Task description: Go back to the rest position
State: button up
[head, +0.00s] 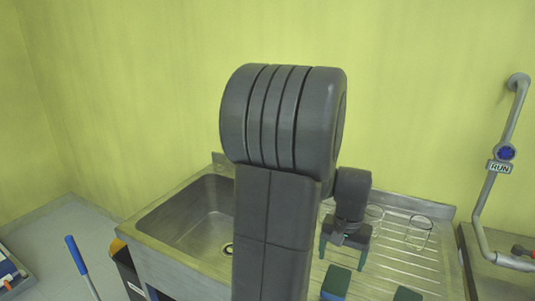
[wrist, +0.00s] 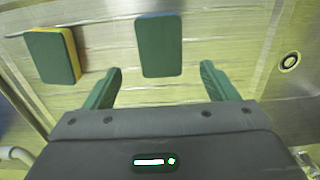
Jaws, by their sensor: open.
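My gripper (head: 341,262) hangs fingers-down over the ribbed drainboard (head: 392,260) right of the sink, with its two green fingers spread and nothing between them. In the wrist view my gripper (wrist: 161,67) is open too. A green block with a blue layer, like a sponge (wrist: 160,45), lies ahead between the finger lines, apart from both fingers; it shows in the head view (head: 337,281) just in front of the gripper. A green block with a yellow layer (wrist: 50,56) lies to its left. My dark arm hides part of the sink and drainboard.
The steel sink basin (head: 198,222) is left of my arm. Clear glass vessels (head: 418,233) stand behind the gripper on the drainboard. A pipe with a RUN sign (head: 499,167) rises at the right. A blue-handled pole (head: 79,262) stands at lower left.

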aim_at(337, 280)
notch_tip(337, 280, down, 9)
jog(key=shift+r, duration=0.1)
jog(key=shift+w+r, duration=0.1)
jog(key=shift+r, duration=1)
